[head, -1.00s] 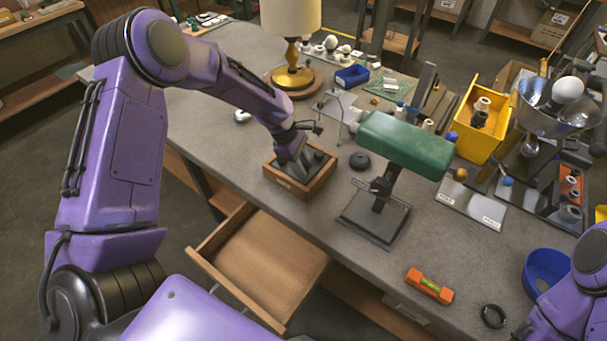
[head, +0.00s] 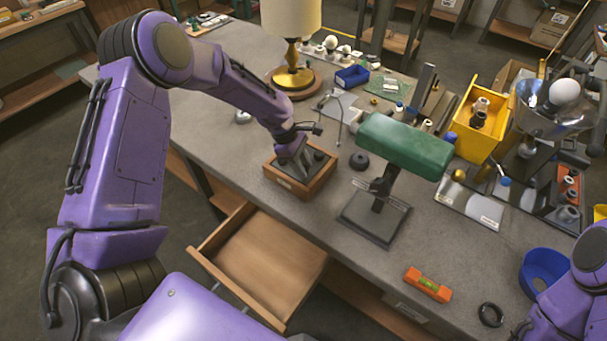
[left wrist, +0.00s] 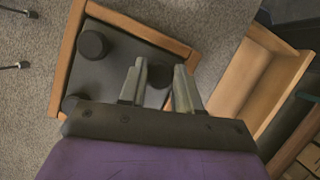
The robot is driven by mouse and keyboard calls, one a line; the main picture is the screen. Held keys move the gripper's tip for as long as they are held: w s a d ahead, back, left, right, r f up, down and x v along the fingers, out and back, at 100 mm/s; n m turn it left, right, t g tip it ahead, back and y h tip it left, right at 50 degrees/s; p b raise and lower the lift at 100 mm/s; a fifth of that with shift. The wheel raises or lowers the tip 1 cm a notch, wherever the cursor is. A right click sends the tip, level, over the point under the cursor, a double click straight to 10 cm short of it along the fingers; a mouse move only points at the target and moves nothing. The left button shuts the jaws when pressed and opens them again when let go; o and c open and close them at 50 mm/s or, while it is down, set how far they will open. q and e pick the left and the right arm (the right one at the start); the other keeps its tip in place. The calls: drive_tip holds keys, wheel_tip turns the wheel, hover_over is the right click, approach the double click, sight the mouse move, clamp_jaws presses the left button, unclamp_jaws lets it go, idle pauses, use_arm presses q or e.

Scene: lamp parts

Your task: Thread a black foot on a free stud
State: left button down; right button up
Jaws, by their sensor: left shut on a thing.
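A wooden tray (head: 323,180) with a dark floor stands at the table's front edge. In the left wrist view, its wooden rim (left wrist: 65,60) surrounds black round feet: one (left wrist: 93,44) at the upper left, one (left wrist: 75,103) partly hidden by my gripper body. My left gripper (left wrist: 160,85) reaches down into the tray, shut on another black foot (left wrist: 160,74) between its fingertips. In the head view my left gripper (head: 294,166) hides this foot. A black round piece (head: 359,161) lies right of the tray. I cannot make out a free stud clearly.
A green-shaded lamp (head: 405,145) stands right of the tray. A brass lamp (head: 292,80) is behind. An open drawer (head: 262,262) juts out below. An orange level (head: 428,285) and black ring (head: 491,314) lie front right.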

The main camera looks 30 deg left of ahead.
use_arm(q)
drive_tip(key=m, duration=0.1)
drive_tip(key=m+g, duration=0.1)
drive_tip(key=shift+s+f+m+p, duration=0.15)
drive_tip(key=shift+f+m+p, duration=0.1)
drive_tip(key=shift+m+p, duration=0.15)
drive_tip(key=shift+m+g, duration=0.6)
drive_tip(key=shift+m, duration=0.6)
drive_tip(key=shift+f+m+g, duration=0.1)
drive_tip(key=shift+m+g, duration=0.2)
drive_tip(key=shift+m, duration=0.6)
